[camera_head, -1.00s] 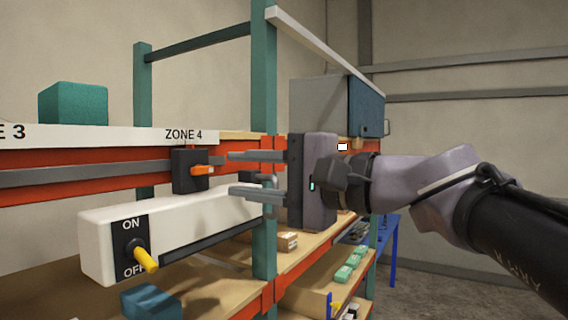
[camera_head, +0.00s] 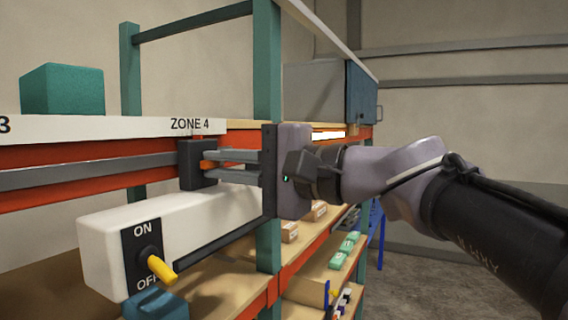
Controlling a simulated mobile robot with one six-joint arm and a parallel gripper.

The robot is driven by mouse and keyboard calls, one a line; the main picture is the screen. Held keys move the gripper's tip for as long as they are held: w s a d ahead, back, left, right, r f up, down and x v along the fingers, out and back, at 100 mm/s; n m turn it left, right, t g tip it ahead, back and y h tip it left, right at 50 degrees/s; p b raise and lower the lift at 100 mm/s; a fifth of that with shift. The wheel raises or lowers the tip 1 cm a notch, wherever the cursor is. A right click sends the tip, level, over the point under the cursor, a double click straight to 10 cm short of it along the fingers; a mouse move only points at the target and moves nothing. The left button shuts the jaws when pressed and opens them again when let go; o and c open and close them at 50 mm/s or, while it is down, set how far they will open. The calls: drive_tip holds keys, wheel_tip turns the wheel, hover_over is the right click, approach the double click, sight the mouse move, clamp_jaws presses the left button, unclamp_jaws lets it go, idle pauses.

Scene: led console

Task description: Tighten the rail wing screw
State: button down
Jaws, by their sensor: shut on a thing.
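The rail wing screw (camera_head: 208,165) is a small orange piece on the right side of a black clamp block (camera_head: 190,170). The block sits on the grey rail (camera_head: 80,174) below the ZONE 4 label. My gripper (camera_head: 210,164) comes in from the right, its two grey fingers one above the other. They are shut on the wing screw, which shows only in part between their tips.
A white console box (camera_head: 205,215) with a yellow ON/OFF lever (camera_head: 162,270) lies just below the rail. A green upright post (camera_head: 267,70) stands close behind my gripper. Lower shelves hold small boxes (camera_head: 318,210). Open floor is at right.

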drive_tip(key=shift+m, duration=0.3)
drive_tip(key=m+p, duration=0.3)
drive_tip(key=m, duration=0.3)
drive_tip(key=shift+r, duration=0.15)
drive_tip(key=m+p, duration=0.4)
drive_tip(key=m, duration=0.3)
drive_tip(key=m+p, duration=0.6)
drive_tip(key=shift+a+r, duration=0.1)
drive_tip(key=m+p, duration=0.4)
drive_tip(key=shift+p, duration=0.3)
drive_tip(key=shift+f+m+p, duration=0.25)
drive_tip(key=shift+m+p, duration=0.65)
drive_tip(key=shift+p, duration=0.05)
